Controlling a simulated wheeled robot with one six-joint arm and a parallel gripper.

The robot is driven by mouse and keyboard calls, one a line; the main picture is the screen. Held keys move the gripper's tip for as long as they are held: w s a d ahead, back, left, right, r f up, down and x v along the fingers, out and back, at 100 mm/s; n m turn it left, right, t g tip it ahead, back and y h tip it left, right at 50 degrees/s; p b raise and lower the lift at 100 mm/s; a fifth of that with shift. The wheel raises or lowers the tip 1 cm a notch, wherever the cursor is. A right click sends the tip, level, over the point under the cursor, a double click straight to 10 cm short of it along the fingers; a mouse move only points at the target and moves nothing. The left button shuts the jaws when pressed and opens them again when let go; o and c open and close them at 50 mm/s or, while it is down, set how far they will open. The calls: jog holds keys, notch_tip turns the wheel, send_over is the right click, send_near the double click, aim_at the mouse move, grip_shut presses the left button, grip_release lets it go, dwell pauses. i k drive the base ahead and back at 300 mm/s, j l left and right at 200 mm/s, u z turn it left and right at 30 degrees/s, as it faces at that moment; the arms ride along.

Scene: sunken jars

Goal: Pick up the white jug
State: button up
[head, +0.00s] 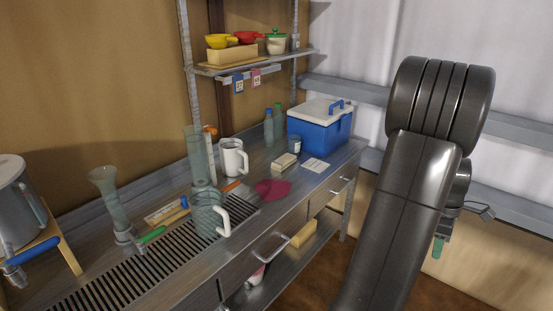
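The white jug (231,157) stands upright on the steel counter, toward the back, with its handle on the right. A grey-green ribbed jug (206,216) with a white handle stands nearer, on the slotted drain area. My gripper (478,210) is at the right, far from the jug and off the counter. It is partly hidden behind my dark arm, so I cannot tell whether it is open or shut. A small green piece (438,247) shows below it; I cannot tell whether it is held.
A tall clear cylinder (196,152) stands close to the white jug's left. A shelf (255,64) hangs above. A glass vase (110,195) stands left.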

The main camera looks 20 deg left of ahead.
aim_at(232, 154)
jog(key=u, duration=0.4)
jog(key=i+l+u, duration=0.1)
jog(key=u, duration=0.75)
jog(key=i+l+u, duration=0.1)
jog(key=u, duration=0.35)
jog(key=i+l+u, duration=0.15)
jog(key=l+u, duration=0.2)
jog(key=l, duration=0.3)
jog(key=l+u, duration=0.4)
jog(key=l, duration=0.3)
jog(key=l+u, duration=0.35)
jog(key=l, duration=0.35)
jog(key=i+l, duration=0.3)
jog(key=i, duration=0.15)
